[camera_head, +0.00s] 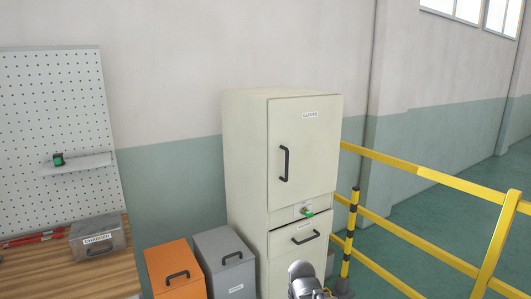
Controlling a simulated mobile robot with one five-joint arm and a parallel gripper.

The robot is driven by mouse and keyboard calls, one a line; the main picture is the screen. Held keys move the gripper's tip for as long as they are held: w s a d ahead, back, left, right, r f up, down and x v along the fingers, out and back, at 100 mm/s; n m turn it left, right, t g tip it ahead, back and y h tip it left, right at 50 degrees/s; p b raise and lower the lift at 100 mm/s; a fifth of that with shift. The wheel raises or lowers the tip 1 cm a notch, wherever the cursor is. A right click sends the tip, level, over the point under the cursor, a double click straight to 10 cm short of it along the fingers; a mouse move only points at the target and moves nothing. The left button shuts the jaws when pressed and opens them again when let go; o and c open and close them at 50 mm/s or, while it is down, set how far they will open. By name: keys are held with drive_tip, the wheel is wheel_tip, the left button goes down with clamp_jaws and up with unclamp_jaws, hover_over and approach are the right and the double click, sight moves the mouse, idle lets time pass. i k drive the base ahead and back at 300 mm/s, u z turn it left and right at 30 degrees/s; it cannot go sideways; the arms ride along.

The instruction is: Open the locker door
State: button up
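A tall cream locker (245,170) stands against the wall in the middle of the view. Its upper door (310,160) looks shut and carries a small label near the top. A black vertical handle (284,164) is on the door's left side. Below the door is a narrow panel with a green-tipped key or knob (308,212). Under it is a lower front with a black handle (305,237) and a dark gap along its top edge. A grey part of my arm shows at the bottom edge, in front of the locker's lower part. My gripper's fingers do not show.
A yellow railing (415,235) with a yellow-and-black post (350,235) stands right of the locker. An orange bin (172,265) and a grey bin (225,255) stand left of it. Further left is a wooden bench (60,275) with a labelled metal box (98,238) under a pegboard (60,115).

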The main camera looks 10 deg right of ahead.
sight(304, 134)
drive_tip(key=u, duration=0.5)
drive_tip(key=i, duration=1.15)
drive_tip(key=u, duration=0.5)
